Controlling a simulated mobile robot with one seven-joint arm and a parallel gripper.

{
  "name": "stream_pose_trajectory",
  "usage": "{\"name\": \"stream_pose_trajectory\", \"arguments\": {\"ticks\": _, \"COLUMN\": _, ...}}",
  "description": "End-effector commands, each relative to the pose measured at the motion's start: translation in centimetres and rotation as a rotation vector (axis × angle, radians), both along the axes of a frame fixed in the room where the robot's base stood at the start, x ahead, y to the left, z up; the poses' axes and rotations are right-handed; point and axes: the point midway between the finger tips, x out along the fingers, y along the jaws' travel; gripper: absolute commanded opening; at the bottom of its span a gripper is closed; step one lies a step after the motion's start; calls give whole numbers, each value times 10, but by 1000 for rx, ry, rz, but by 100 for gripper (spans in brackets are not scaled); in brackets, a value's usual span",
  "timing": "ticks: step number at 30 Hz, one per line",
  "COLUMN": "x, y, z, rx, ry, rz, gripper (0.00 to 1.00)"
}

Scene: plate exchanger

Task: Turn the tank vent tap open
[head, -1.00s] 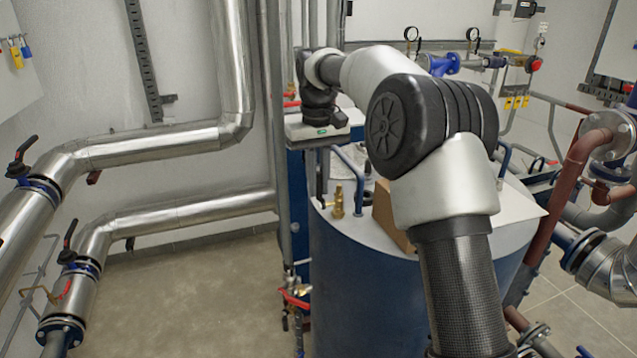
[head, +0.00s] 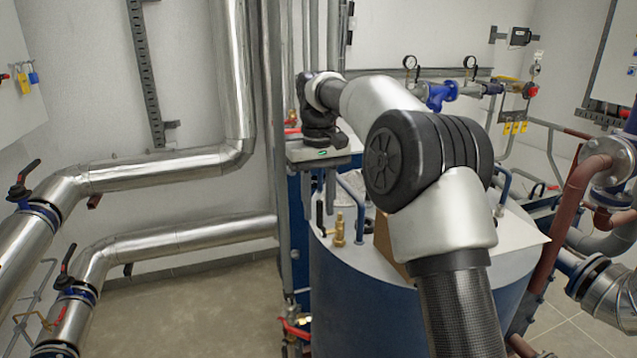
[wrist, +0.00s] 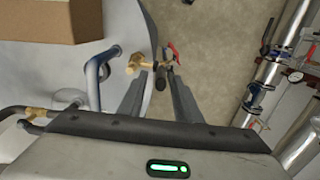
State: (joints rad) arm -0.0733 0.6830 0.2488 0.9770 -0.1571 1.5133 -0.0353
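The tank vent tap (head: 340,230) is a brass fitting standing on the left rim of the blue tank's pale lid (head: 370,240). In the wrist view the brass tap (wrist: 135,64) sits at the lid's edge, with a dark lever end (wrist: 160,80) to its right. My gripper (head: 320,205) points down just left of and above the tap. In the wrist view its two fingers (wrist: 157,76) are apart, and the dark lever end appears between their tips. I cannot tell whether the fingers touch it. Nothing is gripped.
A brown box (head: 383,232) stands on the lid right of the tap. A red-handled valve (head: 294,328) sits lower, left of the tank. Silver pipes (head: 160,170) run along the left wall. Floor there is clear.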

Motion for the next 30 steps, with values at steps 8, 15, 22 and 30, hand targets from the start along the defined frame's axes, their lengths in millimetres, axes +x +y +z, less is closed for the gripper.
{"name": "stream_pose_trajectory", "arguments": {"ticks": 8, "x": 2, "y": 1, "z": 62, "rx": 2, "ry": -5, "rz": 0, "gripper": 31}}
{"name": "stream_pose_trajectory", "arguments": {"ticks": 15, "x": 3, "y": 1, "z": 92, "rx": 1, "ry": -2, "rz": 1, "gripper": 31}}
{"name": "stream_pose_trajectory", "arguments": {"ticks": 22, "x": 1, "y": 1, "z": 103, "rx": 0, "ry": 1, "rz": 0, "gripper": 31}}
{"name": "stream_pose_trajectory", "arguments": {"ticks": 30, "x": 1, "y": 0, "z": 104, "rx": 0, "ry": 1, "rz": 0, "gripper": 31}}
